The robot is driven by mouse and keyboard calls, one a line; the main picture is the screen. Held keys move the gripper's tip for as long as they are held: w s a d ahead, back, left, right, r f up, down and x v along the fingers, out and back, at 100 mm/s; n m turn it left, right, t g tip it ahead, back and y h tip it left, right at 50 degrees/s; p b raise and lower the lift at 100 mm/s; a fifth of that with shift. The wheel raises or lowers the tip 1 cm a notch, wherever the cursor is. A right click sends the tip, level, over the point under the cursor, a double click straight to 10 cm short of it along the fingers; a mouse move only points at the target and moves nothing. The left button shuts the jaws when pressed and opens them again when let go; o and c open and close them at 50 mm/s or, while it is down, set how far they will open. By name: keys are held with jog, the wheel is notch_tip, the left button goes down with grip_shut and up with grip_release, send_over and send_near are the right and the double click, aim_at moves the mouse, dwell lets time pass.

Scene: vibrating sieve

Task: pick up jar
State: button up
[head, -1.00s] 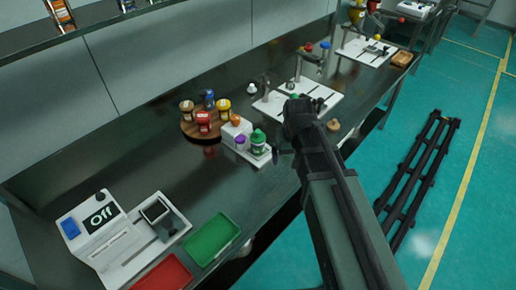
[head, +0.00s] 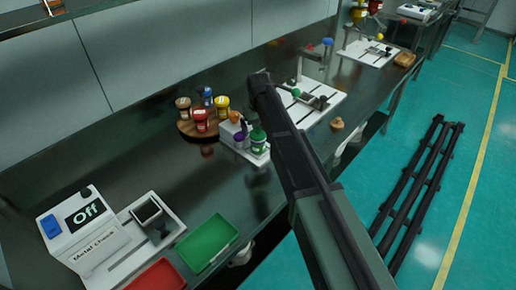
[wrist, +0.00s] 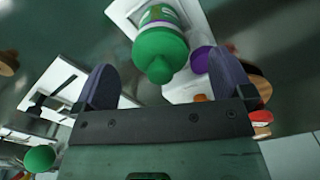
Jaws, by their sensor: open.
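Several jars with red, yellow and brown parts (head: 200,121) stand on a round wooden board (head: 190,133) on the bench; I cannot tell which one the task means. Beside it, a green-capped bottle (head: 258,139) and a purple-capped one (head: 240,140) stand on a white tray. In the wrist view, my gripper (wrist: 163,62) is open, with two dark fingers spread. The green-capped bottle (wrist: 160,52) shows between the fingers, with no contact visible. The purple cap (wrist: 199,60) is just left of the right finger. In the head view my arm hides the fingers.
A white machine marked "Off" (head: 70,232), a green tray (head: 207,242) and a red tray (head: 157,276) are at the front left. A white fixture (head: 325,108) stands behind my arm.

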aim_at(258, 132)
notch_tip(258, 132, down, 5)
jog(key=b, duration=0.3)
jog(key=shift+w+b, duration=0.1)
jog(key=shift+b, duration=0.3)
jog(key=shift+r, duration=0.3)
jog(key=c, duration=1.1)
jog(key=shift+r+p, duration=0.1)
jog(key=shift+p, duration=0.25)
notch_tip(258, 132, up, 20)
jog(key=p, duration=1.9)
jog(key=shift+p, duration=0.4)
